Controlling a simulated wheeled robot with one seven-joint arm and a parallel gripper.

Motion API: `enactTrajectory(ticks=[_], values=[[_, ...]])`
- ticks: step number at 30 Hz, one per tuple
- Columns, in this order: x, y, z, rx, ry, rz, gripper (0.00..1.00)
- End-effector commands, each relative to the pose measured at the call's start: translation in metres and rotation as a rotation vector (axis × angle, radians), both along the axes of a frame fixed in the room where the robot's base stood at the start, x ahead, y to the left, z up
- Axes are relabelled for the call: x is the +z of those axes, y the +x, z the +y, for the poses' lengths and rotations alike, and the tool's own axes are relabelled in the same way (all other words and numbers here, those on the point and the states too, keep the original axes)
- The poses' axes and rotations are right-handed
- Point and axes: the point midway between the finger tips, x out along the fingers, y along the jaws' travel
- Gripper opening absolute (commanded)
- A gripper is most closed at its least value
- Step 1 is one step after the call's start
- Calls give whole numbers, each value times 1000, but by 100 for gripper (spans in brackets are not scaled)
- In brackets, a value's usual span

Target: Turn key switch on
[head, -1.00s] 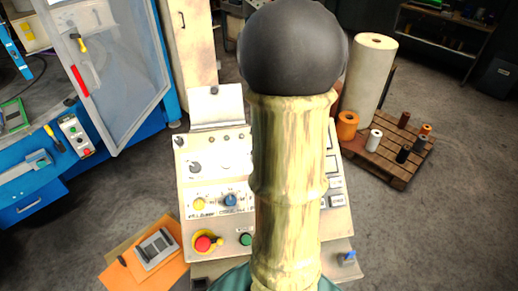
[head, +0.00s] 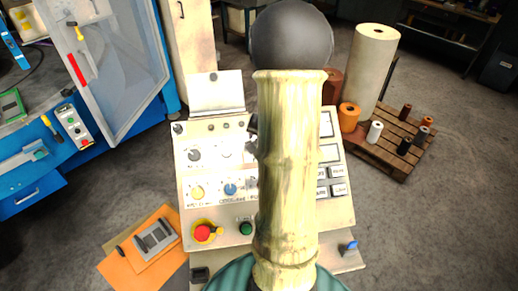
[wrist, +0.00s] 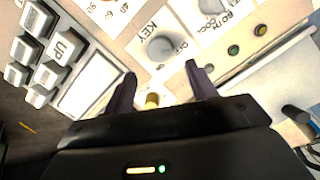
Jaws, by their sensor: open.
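The key switch (wrist: 160,47) is a round grey knob on the cream panel, with "KEY" printed beside it in the wrist view. My gripper (wrist: 162,78) is open, its two dark fingers pointing toward the knob from below in that view. The fingertips are short of the knob in the picture, and nothing is held. A small yellow part (wrist: 152,100) shows between the fingers. In the head view my arm covers the middle of the control panel (head: 182,172), and I cannot make out the key switch there. Only dark bits of my gripper show beside the arm.
Push buttons (wrist: 68,45) lie left of the fingers in the wrist view. A pallet (head: 385,158) with rolls stands right.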

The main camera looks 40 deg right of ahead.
Motion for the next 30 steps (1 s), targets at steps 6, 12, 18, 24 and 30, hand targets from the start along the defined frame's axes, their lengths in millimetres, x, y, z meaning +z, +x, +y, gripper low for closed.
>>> enactTrajectory(ticks=[6, 12, 18, 24, 30], values=[[-39, 17, -7, -1, 2, 1, 57], [-66, 31, -12, -1, 2, 1, 57], [-75, 37, -14, 2, 1, 0, 57], [-74, 37, -14, 1, 0, -1, 57], [-74, 37, -14, 1, 0, -1, 26]])
